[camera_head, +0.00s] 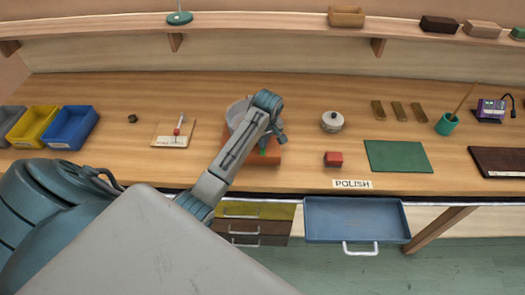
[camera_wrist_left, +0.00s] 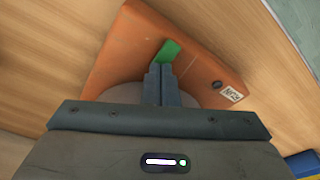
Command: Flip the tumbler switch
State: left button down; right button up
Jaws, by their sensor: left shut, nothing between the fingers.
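My left gripper (camera_wrist_left: 159,70) is shut and empty in the wrist view. Its fingertips are at a green tab (camera_wrist_left: 170,49) on an orange base (camera_wrist_left: 205,65); I cannot tell whether they touch it. This tab may be the switch's lever. The base bears a small label and a dark round spot. A pale round part shows beneath the fingers. In the head view the orange base (camera_head: 265,182) lies partly under my left arm, and the fingertips are hard to make out. A pale board (camera_head: 166,141) with a red-tipped lever (camera_head: 179,127) lies to the left.
Yellow (camera_head: 36,126) and blue (camera_head: 71,127) bins stand at left. A blue drawer (camera_head: 357,220) stands open at the bench front.

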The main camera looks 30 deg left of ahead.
pick_arm(q)
jog(key=shift+f, duration=0.35)
jog(key=shift+r, duration=0.1)
jog(key=shift+r+p, duration=0.5)
jog(key=shift+r, duration=2.95)
